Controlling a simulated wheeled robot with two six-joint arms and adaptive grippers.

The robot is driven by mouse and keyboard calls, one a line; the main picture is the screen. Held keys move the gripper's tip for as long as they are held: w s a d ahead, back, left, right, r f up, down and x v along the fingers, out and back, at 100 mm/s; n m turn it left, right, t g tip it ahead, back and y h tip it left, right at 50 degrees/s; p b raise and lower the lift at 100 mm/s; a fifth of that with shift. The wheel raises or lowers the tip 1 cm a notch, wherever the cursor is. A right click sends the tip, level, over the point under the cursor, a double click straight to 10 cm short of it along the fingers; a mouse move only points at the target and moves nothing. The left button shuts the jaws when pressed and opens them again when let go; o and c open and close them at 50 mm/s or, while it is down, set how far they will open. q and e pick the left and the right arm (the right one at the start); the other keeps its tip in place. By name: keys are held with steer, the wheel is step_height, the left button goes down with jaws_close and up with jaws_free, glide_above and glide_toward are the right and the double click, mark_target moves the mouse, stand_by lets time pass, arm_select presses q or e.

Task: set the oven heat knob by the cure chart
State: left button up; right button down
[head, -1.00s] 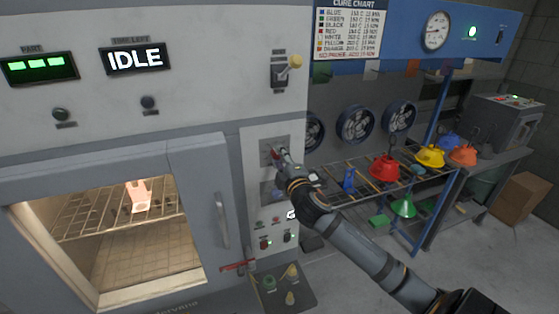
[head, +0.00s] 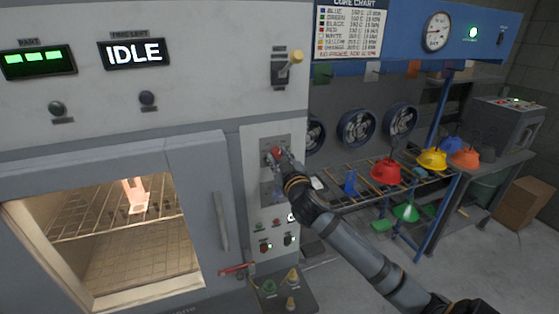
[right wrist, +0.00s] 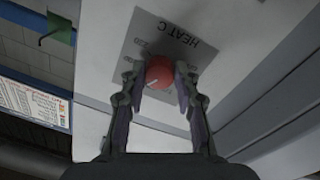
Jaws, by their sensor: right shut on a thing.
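The oven heat knob is red with a white pointer line and shows in the right wrist view (right wrist: 158,76), on a grey plate marked "HEAT C" (right wrist: 168,38). In the head view the knob (head: 276,152) is partly covered by my right gripper (head: 279,158). That gripper is shut on the knob, one finger on each side, in the right wrist view (right wrist: 158,92). The exact setting is too small to read. The cure chart (head: 348,28) hangs right of the oven, its top edge cut off. My left gripper is not in view.
The oven (head: 120,220) is lit inside, with a part on its rack; its display (head: 134,53) reads IDLE. A yellow-tipped lever (head: 292,58) sits above the knob panel. A rack (head: 345,190) with coloured hoods, including a red one (head: 386,170), stands at right.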

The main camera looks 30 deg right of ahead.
steer(key=m+b, duration=0.1)
steer(key=m, duration=0.3)
steer(key=shift+f+m, duration=0.15)
steer(key=shift+m, duration=0.15)
steer(key=m+b, duration=0.1)
steer(key=m, duration=0.3)
steer(key=shift+m+b, duration=0.3)
steer(key=shift+b, duration=0.05)
steer(key=c, duration=1)
jaws_free()
steer(key=shift+a, duration=0.1)
steer(key=shift+v, duration=3.75)
